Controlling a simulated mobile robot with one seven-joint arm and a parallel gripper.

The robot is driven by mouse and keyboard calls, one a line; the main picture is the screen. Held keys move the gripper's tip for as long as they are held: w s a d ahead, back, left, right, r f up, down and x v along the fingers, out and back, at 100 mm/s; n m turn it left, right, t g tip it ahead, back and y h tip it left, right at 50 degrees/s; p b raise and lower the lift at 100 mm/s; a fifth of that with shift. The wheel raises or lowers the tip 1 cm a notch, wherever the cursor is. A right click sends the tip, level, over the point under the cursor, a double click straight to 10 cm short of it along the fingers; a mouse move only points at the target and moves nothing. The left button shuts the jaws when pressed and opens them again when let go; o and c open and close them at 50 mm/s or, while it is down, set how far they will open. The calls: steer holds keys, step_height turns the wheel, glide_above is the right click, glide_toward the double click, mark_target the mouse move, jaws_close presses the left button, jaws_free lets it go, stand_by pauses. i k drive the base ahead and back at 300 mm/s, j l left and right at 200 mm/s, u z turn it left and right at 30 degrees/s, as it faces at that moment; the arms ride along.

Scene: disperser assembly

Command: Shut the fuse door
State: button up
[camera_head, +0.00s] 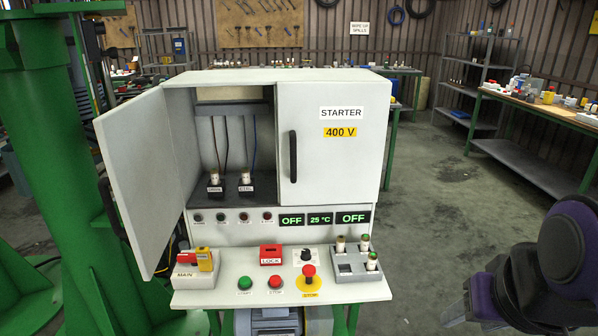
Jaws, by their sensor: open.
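The fuse door (150,175) is the left door of the grey starter cabinet (230,228). It stands wide open, swung out toward me and to the left on its left hinge side. Its dark handle (112,210) shows at the door's outer left edge. The open compartment shows two fuses (214,178) (246,178) upright in labelled black holders, with wires above. My gripper (455,312) is at the lower right, open, far from the door and touching nothing visible. Its fingertips are small and partly unclear.
The right door (330,150), marked STARTER 400 V, is shut. A green column (40,150) stands close behind the open door. Floor at the right is clear.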

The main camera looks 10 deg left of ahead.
mark_target(133, 137)
steer(key=k+j, duration=0.2)
steer(key=k, duration=0.15)
steer(key=k+j, duration=0.2)
steer(key=k, duration=0.15)
steer(key=k+j, duration=0.2)
steer(key=j, duration=0.15)
steer(key=k+j, duration=0.15)
steer(key=j, duration=0.25)
steer(key=k+j, duration=0.1)
steer(key=j, duration=0.75)
steer(key=k+j, duration=0.15)
steer(key=j, duration=0.25)
steer(key=k+j, duration=0.1)
steer(key=j, duration=0.85)
steer(key=i+j, duration=0.1)
steer(key=j, duration=0.55)
steer(key=i+j+z, duration=0.1)
steer(key=j, duration=0.6)
steer(key=i+j, duration=0.4)
